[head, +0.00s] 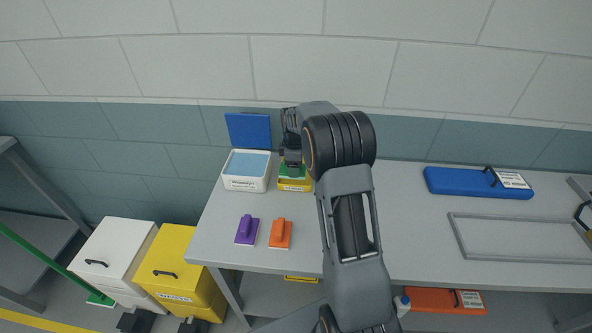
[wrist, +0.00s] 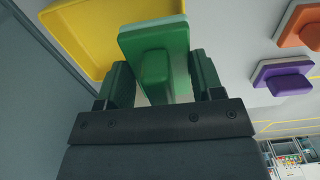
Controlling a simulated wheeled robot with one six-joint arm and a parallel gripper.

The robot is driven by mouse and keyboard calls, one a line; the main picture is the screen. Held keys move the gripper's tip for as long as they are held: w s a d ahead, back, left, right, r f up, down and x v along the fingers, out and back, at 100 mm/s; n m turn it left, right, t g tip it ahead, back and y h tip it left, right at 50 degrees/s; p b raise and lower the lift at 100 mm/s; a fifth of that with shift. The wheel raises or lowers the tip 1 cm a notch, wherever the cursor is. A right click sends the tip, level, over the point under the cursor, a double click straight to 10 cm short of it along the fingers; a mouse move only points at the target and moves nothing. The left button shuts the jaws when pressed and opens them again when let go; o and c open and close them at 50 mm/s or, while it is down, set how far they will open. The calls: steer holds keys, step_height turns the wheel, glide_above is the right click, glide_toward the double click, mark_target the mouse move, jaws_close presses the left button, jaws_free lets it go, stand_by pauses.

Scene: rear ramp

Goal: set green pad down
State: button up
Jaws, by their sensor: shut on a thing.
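The green pad (wrist: 155,50) is a flat block with a raised grip and a pale underside. My gripper (wrist: 157,85) is shut on its grip, one finger on each side. In the head view the green pad (head: 293,168) shows just below my gripper (head: 292,163), at the yellow tray (head: 294,186). In the wrist view the yellow tray (wrist: 75,40) lies behind and to the left of the pad, which overlaps its edge. I cannot tell whether the pad touches the tray. My arm and gripper hide part of both.
A white tub (head: 246,184) with blue contents and a raised blue lid (head: 248,131) stands left of the tray. A purple pad (head: 247,230) and an orange pad (head: 280,233) lie nearer on the table (head: 225,252). A blue case (head: 478,183) and an empty frame outline (head: 522,237) are at right.

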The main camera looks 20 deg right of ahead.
mark_target(297, 181)
steer(key=shift+w+d+f, duration=0.35)
steer(key=shift+f, duration=0.2)
steer(key=shift+w+d+f, duration=0.3)
steer(key=shift+w+f, duration=0.05)
steer(key=shift+f, duration=0.2)
steer(key=shift+f+p, duration=0.45)
steer(key=shift+f, duration=1.1)
steer(key=shift+f, duration=0.15)
steer(key=o, duration=0.6)
